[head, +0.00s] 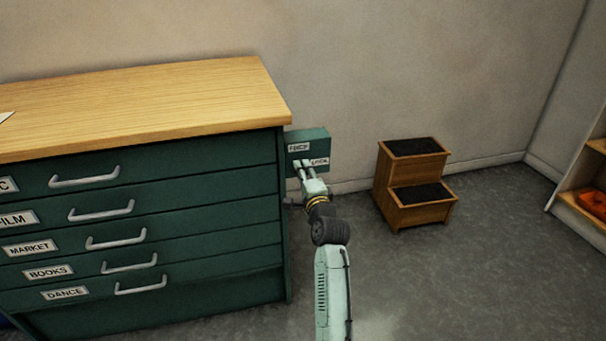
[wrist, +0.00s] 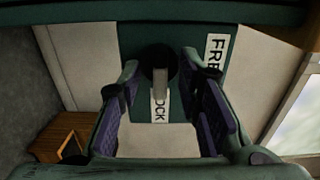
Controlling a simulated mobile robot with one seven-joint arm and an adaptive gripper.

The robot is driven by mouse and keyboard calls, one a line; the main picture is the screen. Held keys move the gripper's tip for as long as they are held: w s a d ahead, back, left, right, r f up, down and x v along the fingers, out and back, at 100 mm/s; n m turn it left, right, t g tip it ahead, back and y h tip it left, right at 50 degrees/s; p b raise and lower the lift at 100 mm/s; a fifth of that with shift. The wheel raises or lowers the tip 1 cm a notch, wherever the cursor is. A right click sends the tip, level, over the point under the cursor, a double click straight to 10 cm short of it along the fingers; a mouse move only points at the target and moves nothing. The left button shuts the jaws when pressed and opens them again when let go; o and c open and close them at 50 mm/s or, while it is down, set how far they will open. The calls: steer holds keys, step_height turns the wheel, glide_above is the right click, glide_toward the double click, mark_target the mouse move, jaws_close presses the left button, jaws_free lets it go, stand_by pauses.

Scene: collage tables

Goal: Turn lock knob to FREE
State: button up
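The green lock box (head: 310,136) is at the right side of the green drawer cabinet, with white FREE (head: 299,147) and LOCK (head: 320,161) labels. In the wrist view, the lock knob (wrist: 159,62) has a dark round base and a grey lever lying toward the LOCK label (wrist: 159,107). The FREE label (wrist: 214,55) is to its right. My gripper (head: 302,163) is at the box front. In the wrist view, my gripper (wrist: 158,78) is open, with one finger on each side of the knob. I see no clear contact. The knob is hidden in the head view.
The cabinet (head: 140,215) has a wooden top (head: 150,105) and protruding drawer handles (head: 141,285). A wooden step stool (head: 415,185) stands right of the box. A shelf (head: 590,175) is at the far right. Open floor (head: 480,270) lies in front of the stool.

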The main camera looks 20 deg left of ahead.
steer(key=shift+c, duration=0.3)
jaws_close()
steer(key=shift+n, duration=0.3)
steer(key=shift+n+b, duration=4.8)
steer(key=shift+n, duration=3.8)
steer(key=shift+o, duration=0.3)
jaws_free()
